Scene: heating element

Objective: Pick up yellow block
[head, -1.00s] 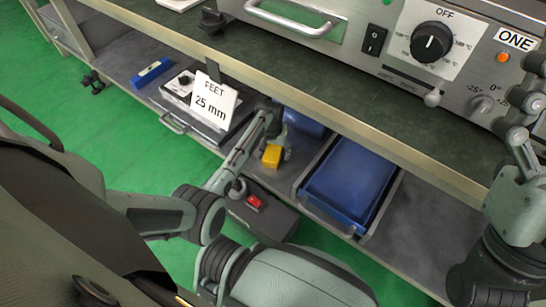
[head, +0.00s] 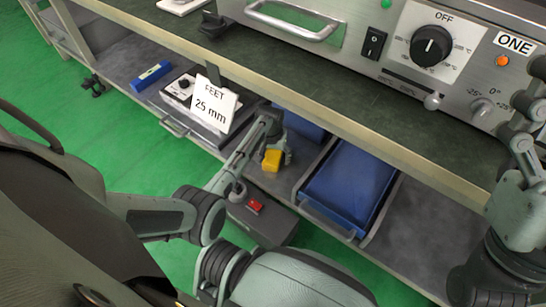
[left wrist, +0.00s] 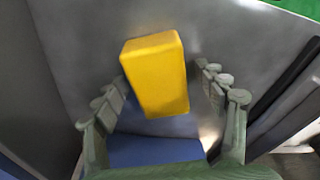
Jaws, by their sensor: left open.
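The yellow block (head: 272,160) is on the grey lower shelf, left of a blue bin. In the left wrist view the block (left wrist: 155,75) is large and tilted, between the two finger rows of my left gripper (left wrist: 161,74). The fingers are open, with gaps visible on both sides of the block. In the head view my left gripper (head: 276,142) is right at the block, partly merged with dark surroundings. My right gripper (head: 522,115) shows at the right edge, in front of the appliance. Its fingertips are partly cut off.
A blue bin (head: 349,185) stands right of the block, and another blue piece (head: 299,122) lies behind it under the worktop. The worktop edge (head: 370,141) overhangs the shelf. A "FEET 25 mm" card (head: 214,104) stands to the left. A dark box with a red switch (head: 255,207) is in front.

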